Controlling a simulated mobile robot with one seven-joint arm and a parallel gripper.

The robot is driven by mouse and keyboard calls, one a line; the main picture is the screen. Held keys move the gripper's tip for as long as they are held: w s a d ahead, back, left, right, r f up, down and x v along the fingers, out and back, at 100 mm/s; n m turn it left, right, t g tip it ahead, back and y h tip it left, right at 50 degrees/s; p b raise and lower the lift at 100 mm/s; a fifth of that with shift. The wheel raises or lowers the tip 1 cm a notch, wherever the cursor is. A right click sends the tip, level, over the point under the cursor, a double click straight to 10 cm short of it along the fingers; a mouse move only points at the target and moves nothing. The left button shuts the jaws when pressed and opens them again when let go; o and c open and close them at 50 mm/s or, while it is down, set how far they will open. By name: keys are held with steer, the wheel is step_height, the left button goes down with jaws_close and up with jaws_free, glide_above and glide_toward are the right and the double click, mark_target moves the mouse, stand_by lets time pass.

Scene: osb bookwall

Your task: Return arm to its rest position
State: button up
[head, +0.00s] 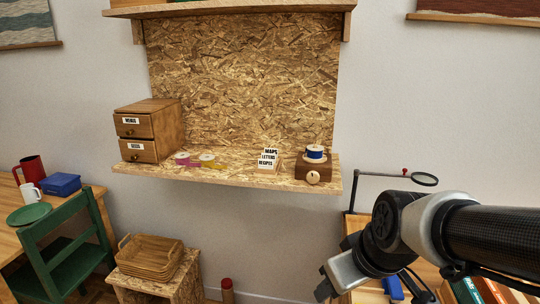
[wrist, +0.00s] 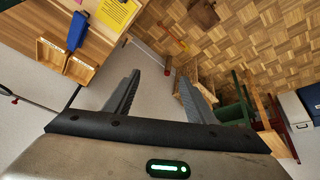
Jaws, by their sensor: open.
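My arm reaches in from the right edge of the head view, in front of the wall and to the right of the board shelf. My gripper (head: 324,290) hangs low and points down and left in that view. In the wrist view both fingers of my gripper (wrist: 160,78) show, spread wide apart with nothing between them. The gripper is open and touches nothing that I can see. Part of it is hidden by my own wrist in the head view.
The OSB shelf (head: 225,176) holds a drawer box (head: 148,130), tape rolls, a card block (head: 268,160) and a wooden block with a blue spool (head: 315,155). A magnifier lamp (head: 424,179) stands behind my arm. A green chair (head: 65,250) and basket (head: 150,258) stand left.

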steer(key=s+d+r+m+h+p, duration=0.1)
steer(key=s+r+m, duration=0.4)
steer(key=s+r, duration=0.3)
step_height(320, 180, up, 13)
steer(key=p, duration=1.3)
steer(key=shift+w, duration=0.25)
steer(key=shift+r, duration=0.1)
